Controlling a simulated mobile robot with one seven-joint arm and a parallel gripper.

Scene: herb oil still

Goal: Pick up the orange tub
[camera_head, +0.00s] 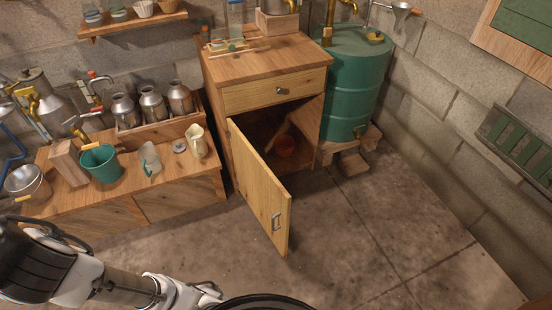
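My gripper (212,292) is at the bottom of the picture, low and well in front of the cabinet, apart from the tub. Its fingers are too small and partly cut off to tell whether they are open.
A low wooden bench (205,183) with a green bucket (101,164), a jug and metal cans is at left. A green drum (352,85) on wooden blocks (352,164) stands right of the cabinet. The concrete floor (370,240) at front right is clear.

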